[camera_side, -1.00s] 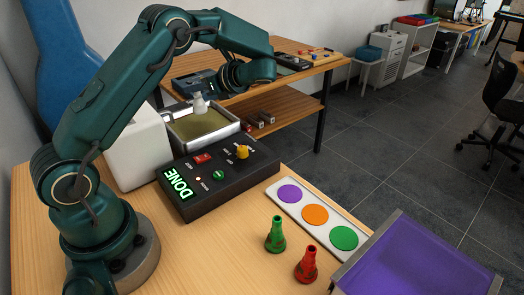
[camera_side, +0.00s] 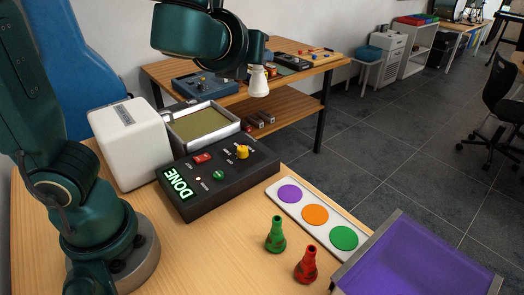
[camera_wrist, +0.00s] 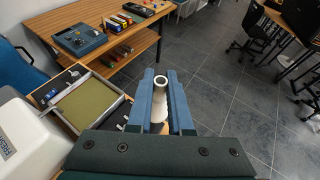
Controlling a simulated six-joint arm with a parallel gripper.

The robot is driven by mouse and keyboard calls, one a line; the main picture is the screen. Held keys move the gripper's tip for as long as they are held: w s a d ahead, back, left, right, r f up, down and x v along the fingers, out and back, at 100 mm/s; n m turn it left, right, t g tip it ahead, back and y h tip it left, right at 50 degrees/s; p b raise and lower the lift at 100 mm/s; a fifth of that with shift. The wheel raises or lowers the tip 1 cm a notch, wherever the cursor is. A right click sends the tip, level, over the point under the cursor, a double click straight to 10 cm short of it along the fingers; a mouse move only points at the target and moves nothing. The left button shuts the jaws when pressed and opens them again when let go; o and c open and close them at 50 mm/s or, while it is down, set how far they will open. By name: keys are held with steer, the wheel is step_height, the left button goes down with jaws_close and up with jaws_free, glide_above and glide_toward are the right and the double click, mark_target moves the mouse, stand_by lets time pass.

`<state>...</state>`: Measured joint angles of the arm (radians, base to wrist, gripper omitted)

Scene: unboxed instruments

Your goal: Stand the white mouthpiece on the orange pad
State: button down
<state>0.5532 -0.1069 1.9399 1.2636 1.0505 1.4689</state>
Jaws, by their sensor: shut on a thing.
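The white mouthpiece (camera_side: 258,82) is held in my gripper (camera_side: 256,64), high above the table in the side view. Its wide end points down. In the wrist view the mouthpiece (camera_wrist: 160,83) sits between the two blue fingers of my gripper (camera_wrist: 161,88), with its round opening toward the camera. The orange pad (camera_side: 315,215) is the middle disc on a white strip (camera_side: 338,214), between a purple disc (camera_side: 289,193) and a green disc (camera_side: 344,238). Nothing stands on the orange pad. The gripper is above and to the left of the strip in the side view.
A green mouthpiece (camera_side: 275,236) and a red mouthpiece (camera_side: 307,265) stand in front of the strip. A purple bin (camera_side: 420,262) is at right. A black control box (camera_side: 218,176) with a lit DONE sign and a tray (camera_side: 203,122) lie left of the strip.

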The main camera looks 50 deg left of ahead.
steer(key=s+d+f+m+t+h, duration=0.2)
steer(key=s+d+f+m+h, duration=0.25)
steer(key=d+m+h, duration=0.25)
steer(key=s+a+f+n+g+y, duration=0.3)
steer(key=s+f+n+g+y, duration=0.1)
steer(key=n+g+y, duration=0.4)
steer(key=s+a+f+n+g+y, duration=0.2)
steer(key=s+f+n+g+y, duration=0.3)
steer(key=n, duration=0.5)
steer(key=s+d+f+n+g+h, duration=0.2)
steer(key=s+d+n+g+h, duration=0.3)
steer(key=n+g+h, duration=0.65)
steer(key=w+d+r+n+t+h, duration=0.25)
steer(key=w+n+h, duration=0.35)
steer(key=n, duration=0.4)
steer(key=w+d+r+n+t+h, duration=0.2)
steer(key=w+d+n+h, duration=0.15)
steer(key=n+h, duration=0.55)
steer(key=w+a+r+n+t, duration=0.1)
steer(key=w+a+n+t, duration=0.8)
steer(key=w+t, duration=0.1)
steer(key=shift+w+d+f, duration=0.25)
steer(key=shift+d+f, duration=1.55)
steer(key=shift+w+d+f, duration=0.2)
steer(key=shift+d+f, duration=1.65)
steer(key=shift+w+d+f, duration=0.25)
steer(key=shift+d+f, duration=1.55)
